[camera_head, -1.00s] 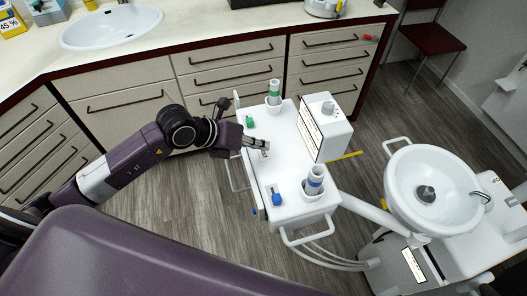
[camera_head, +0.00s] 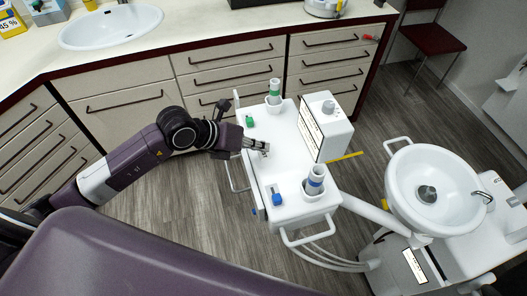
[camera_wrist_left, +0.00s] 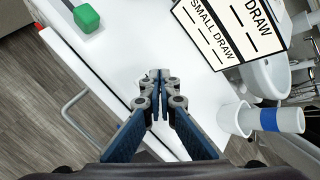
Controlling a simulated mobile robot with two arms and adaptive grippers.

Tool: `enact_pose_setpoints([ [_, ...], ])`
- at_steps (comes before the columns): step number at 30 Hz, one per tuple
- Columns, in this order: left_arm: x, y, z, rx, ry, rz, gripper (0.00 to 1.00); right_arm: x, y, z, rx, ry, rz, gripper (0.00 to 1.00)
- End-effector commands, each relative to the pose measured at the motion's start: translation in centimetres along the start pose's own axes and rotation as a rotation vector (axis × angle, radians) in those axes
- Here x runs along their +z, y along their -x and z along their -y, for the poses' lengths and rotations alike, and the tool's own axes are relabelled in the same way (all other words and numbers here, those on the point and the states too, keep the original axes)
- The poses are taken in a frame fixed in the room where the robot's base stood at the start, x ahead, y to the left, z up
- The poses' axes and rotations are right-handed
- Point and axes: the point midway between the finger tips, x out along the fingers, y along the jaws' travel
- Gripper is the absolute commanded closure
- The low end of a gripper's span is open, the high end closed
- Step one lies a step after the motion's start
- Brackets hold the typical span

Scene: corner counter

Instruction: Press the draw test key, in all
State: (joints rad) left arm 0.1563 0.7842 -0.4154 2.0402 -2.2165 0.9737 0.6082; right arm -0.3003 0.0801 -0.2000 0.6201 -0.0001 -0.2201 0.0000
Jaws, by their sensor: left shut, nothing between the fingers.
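A white tray unit (camera_head: 283,165) carries a green key (camera_head: 250,122) near its back left edge and a blue key (camera_head: 277,199) near its front. I cannot tell from the pictures which one is the draw test key. My left gripper (camera_head: 266,148) is shut and empty over the tray, between the two keys and touching neither. In the left wrist view, its fingertips (camera_wrist_left: 157,76) meet above the white top. There the green key (camera_wrist_left: 86,18) shows at upper left; the blue key is not seen. My right gripper is not in view.
A white box (camera_head: 333,134) with a label panel (camera_wrist_left: 232,30) reading "SMALL DRAW" and "DRAW" stands on the tray's right side. Cups with a green-banded tube (camera_head: 274,92) and a blue-banded tube (camera_head: 315,180) flank the tray. A round basin (camera_head: 433,212) is at right.

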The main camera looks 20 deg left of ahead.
Motion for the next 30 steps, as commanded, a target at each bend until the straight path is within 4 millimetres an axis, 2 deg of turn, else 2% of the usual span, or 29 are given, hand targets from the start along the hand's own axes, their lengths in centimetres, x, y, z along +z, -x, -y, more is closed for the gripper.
enact_pose_setpoints([
  [30, -0.50, -0.64, -0.46, 0.000, 0.000, -0.001, 1.00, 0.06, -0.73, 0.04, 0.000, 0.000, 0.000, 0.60],
])
